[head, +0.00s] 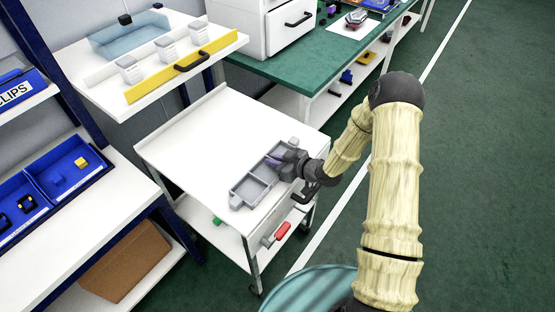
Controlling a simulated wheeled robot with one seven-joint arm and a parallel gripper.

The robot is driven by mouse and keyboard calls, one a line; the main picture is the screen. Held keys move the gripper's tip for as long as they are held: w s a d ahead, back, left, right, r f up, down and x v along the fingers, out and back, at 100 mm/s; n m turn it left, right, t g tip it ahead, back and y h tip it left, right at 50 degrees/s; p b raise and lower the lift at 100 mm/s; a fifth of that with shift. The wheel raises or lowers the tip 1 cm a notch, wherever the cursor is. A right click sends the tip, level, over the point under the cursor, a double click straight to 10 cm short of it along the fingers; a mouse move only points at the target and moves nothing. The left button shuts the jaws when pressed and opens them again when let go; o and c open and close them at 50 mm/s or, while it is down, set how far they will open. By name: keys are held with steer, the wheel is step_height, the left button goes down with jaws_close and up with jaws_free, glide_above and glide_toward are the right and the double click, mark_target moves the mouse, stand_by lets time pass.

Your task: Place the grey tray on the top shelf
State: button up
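The grey tray (258,181), split into compartments, lies on the white top of a wheeled cart (200,145), near its right edge. It seems to rest flat on the cart. My gripper (279,161) is at the tray's far right part, over or against it, and hides some of that end. The fingers are small and dark here, so whether they are open or closed on the tray cannot be made out. A white shelf (84,83) with a yellow front strip stands behind the cart; which shelf is the top one is unclear.
The yellow-edged shelf holds a clear blue bin (128,38) and several pale boxes. Blue bins (70,175) fill the left rack. A green bench (300,68) with a white drawer unit (265,22) stands behind. The cart top's left part is bare.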

steer(key=shift+o, duration=1.1)
steer(key=shift+d, duration=0.2)
steer(key=shift+d+r, duration=0.1)
steer(key=shift+r, duration=0.1)
steer(key=b+v, duration=0.1)
steer(key=v, duration=1.1)
steer(key=shift+s, duration=0.1)
